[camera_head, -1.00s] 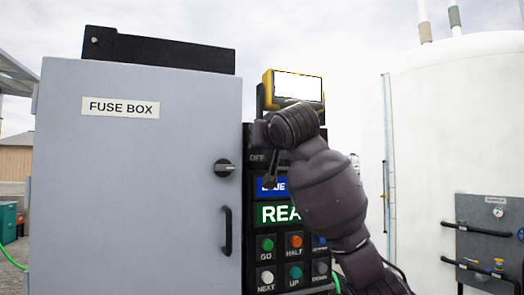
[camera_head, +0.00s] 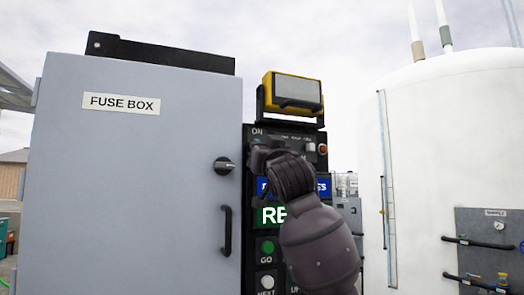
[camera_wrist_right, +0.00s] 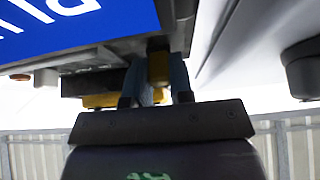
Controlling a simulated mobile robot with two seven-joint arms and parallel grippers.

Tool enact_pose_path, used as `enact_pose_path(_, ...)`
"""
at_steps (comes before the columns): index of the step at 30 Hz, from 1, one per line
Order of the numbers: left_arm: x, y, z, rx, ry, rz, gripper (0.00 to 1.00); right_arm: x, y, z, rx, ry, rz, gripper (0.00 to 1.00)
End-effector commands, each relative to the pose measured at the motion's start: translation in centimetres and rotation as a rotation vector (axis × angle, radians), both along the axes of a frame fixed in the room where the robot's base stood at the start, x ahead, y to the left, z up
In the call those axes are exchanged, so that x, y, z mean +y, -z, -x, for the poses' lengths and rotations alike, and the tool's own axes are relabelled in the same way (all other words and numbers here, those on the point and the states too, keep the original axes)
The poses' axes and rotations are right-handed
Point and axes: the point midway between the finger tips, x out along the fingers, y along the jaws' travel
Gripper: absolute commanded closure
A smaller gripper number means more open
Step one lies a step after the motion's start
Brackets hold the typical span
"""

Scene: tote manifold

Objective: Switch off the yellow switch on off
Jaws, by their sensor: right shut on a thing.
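In the wrist view, my right gripper (camera_wrist_right: 156,84) is shut on the yellow switch (camera_wrist_right: 158,66), whose yellow part shows between the two blue-grey fingers. In the head view, my right gripper (camera_head: 262,160) is at the upper left of the black control panel, just below the ON label (camera_head: 257,131). My wrist hides the switch and the OFF label there. The yellow-framed lamp (camera_head: 291,90) on top of the panel looks grey and unlit. My left gripper is not in view.
A grey fuse box (camera_head: 140,190) stands close on the left, with a black knob (camera_head: 224,166) and handle (camera_head: 225,231) near my gripper. Green GO (camera_head: 267,247) and white NEXT (camera_head: 267,282) buttons lie below. A white tank (camera_head: 440,130) stands at right.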

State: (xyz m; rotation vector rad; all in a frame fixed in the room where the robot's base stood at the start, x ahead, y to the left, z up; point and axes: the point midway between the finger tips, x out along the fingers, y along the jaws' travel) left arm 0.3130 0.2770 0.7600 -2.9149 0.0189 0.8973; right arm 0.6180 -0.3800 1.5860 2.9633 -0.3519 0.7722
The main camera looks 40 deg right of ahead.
Motion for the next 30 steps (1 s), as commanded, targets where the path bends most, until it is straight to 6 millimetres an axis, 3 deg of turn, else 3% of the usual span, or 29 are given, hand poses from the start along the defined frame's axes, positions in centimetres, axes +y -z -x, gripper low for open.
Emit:
enact_pose_path(11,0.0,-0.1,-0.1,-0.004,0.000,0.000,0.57,0.0,0.2,-0.1,-0.001,0.000,0.002,1.00)
enact_pose_path(12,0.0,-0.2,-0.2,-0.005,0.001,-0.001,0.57,0.0,0.2,-0.1,-0.001,0.000,0.002,0.74)
enact_pose_path(16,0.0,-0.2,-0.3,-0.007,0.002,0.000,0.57,0.0,0.1,-0.1,-0.001,-0.001,0.001,0.54)
enact_pose_path(30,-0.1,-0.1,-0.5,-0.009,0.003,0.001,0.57,0.3,0.7,1.0,-0.004,-0.001,0.001,0.53)
